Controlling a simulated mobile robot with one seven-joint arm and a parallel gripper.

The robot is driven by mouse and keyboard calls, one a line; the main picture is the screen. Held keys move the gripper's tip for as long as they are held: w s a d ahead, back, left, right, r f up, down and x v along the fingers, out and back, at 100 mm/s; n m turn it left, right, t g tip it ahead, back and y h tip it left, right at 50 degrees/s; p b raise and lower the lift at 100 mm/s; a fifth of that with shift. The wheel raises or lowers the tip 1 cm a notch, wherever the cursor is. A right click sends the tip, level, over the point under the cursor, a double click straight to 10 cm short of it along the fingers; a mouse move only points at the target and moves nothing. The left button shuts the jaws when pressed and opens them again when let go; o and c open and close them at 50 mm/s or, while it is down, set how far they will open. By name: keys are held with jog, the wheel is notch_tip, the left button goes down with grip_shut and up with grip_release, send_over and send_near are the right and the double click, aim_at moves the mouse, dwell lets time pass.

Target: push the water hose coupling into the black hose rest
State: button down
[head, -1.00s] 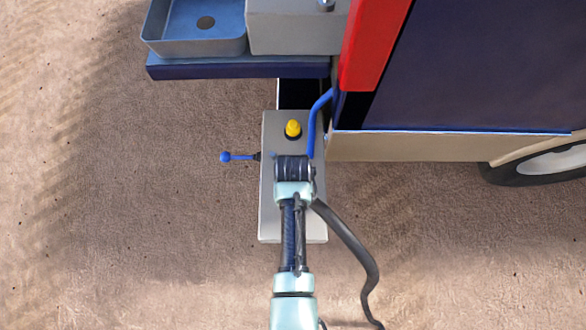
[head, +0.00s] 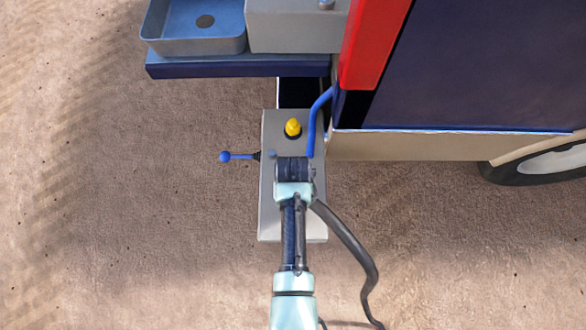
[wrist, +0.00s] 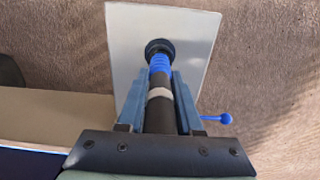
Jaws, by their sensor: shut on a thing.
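In the wrist view the water hose coupling (wrist: 160,63) is a dark tube with a pale band and a blue ribbed front part. My gripper (wrist: 160,78) is shut on it, with one blue-grey finger along each side. The coupling's blue end meets the black hose rest (wrist: 159,46), a round black ring on a light grey panel (wrist: 190,30). How deep it sits in the ring I cannot tell. In the head view my gripper (head: 293,168) is over the grey panel (head: 275,215) and hides the coupling.
A yellow knob (head: 293,128) stands on the panel just beyond my gripper. A blue-ended lever (head: 236,157) sticks out left. A blue hose (head: 318,118) runs close on the right, beside the vehicle (head: 410,148). A basin (head: 203,45) stands at the upper left. Open ground lies left.

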jog(key=shift+f, duration=0.25)
jog(key=c, duration=0.5)
grip_release()
